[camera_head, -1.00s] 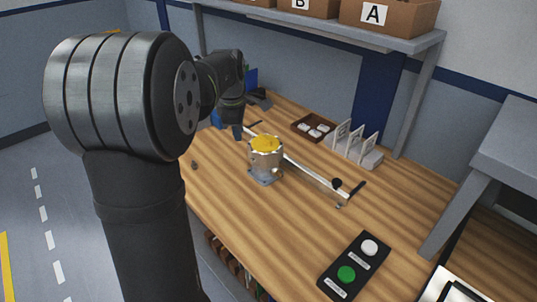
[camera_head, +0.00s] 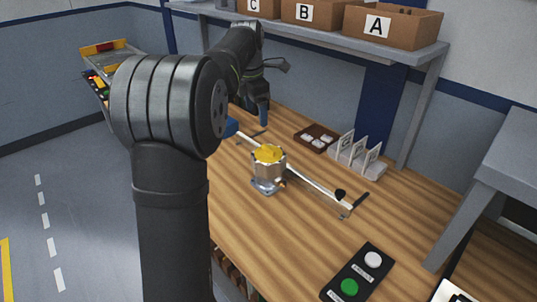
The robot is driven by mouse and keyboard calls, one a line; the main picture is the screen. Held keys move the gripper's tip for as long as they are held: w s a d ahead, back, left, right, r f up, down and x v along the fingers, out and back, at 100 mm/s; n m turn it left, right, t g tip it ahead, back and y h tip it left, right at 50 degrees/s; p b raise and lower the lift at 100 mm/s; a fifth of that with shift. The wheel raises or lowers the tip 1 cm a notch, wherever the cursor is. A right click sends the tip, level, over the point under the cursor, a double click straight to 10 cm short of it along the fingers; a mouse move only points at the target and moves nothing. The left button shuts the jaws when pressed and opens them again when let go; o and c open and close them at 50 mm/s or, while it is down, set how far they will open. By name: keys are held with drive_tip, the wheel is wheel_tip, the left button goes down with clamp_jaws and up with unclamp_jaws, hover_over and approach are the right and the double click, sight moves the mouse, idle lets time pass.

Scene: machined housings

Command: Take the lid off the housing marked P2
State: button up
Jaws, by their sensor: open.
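A metal housing (camera_head: 267,172) stands upright on the wooden bench, with a yellow lid (camera_head: 268,153) seated on its top. No P2 mark is readable on it from here. My gripper (camera_head: 263,118) hangs fingers down behind the housing, apart from it and from the lid. It is open, though its fingers overlap in this view and the gap between them is hard to see. No object shows in it. My forearm hides part of the bench to the left.
A silver rail (camera_head: 312,182) with a black knob (camera_head: 340,194) runs behind and right of the housing. A brown tray (camera_head: 315,138), a white rack (camera_head: 357,158) and a button box (camera_head: 358,272) stand around. A shelf (camera_head: 330,33) overhangs the back.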

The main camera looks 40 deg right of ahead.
sight(268, 148)
drive_tip(key=d+f+n, duration=0.1)
drive_tip(key=f, duration=0.3)
drive_tip(key=d+f+n, duration=0.1)
drive_tip(key=d+f, duration=0.1)
drive_tip(key=f, duration=0.3)
drive_tip(key=d+f+n, duration=0.1)
drive_tip(key=f, duration=0.4)
drive_tip(key=shift+s+d, duration=0.2)
drive_tip(key=c, duration=1.1)
